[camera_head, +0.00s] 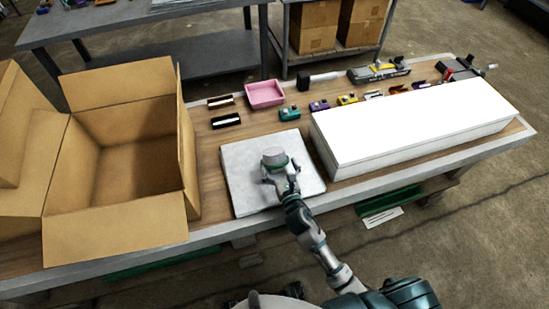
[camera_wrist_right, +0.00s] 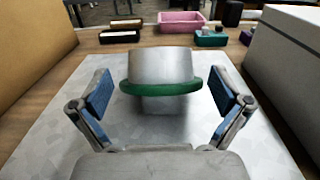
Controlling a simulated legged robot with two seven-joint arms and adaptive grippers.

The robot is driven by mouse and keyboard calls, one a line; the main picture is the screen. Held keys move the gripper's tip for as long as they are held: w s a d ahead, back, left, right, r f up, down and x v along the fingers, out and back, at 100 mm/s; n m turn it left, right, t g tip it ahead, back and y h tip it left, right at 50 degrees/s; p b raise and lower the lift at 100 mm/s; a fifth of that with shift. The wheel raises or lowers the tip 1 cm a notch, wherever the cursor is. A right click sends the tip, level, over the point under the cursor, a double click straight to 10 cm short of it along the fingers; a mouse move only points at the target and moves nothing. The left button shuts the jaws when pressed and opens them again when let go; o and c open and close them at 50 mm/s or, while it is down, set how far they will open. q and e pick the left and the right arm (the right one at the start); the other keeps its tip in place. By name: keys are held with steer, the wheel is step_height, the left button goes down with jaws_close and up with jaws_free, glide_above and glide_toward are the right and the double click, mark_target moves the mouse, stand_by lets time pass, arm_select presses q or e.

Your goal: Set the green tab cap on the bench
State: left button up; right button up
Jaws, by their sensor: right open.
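The green tab cap (camera_wrist_right: 162,82) is a silver-grey cylinder with a green ring around it. In the right wrist view it is upright over the grey metal sheet (camera_wrist_right: 75,142), and its lower end is hard to make out. In the head view the cap (camera_head: 274,155) shows at the end of my right arm, over the sheet (camera_head: 242,187) on the wooden bench (camera_head: 208,160). My right gripper (camera_wrist_right: 160,92) is open, with one blue-padded finger on each side of the cap and visible gaps. My left gripper is not in view.
An open cardboard box (camera_head: 115,232) stands left of the sheet. A long white box (camera_head: 425,125) stands to the right. A pink tray (camera_head: 265,94) and several small coloured parts, including a teal one (camera_head: 289,113), lie along the back.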

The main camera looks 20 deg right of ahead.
steer(key=w, duration=0.2)
steer(key=shift+w+a+f, duration=0.1)
steer(key=shift+w+a, duration=0.05)
steer(key=shift+w, duration=0.25)
steer(key=shift+s, duration=0.1)
steer(key=c, duration=1.3)
steer(key=shift+o, duration=0.2)
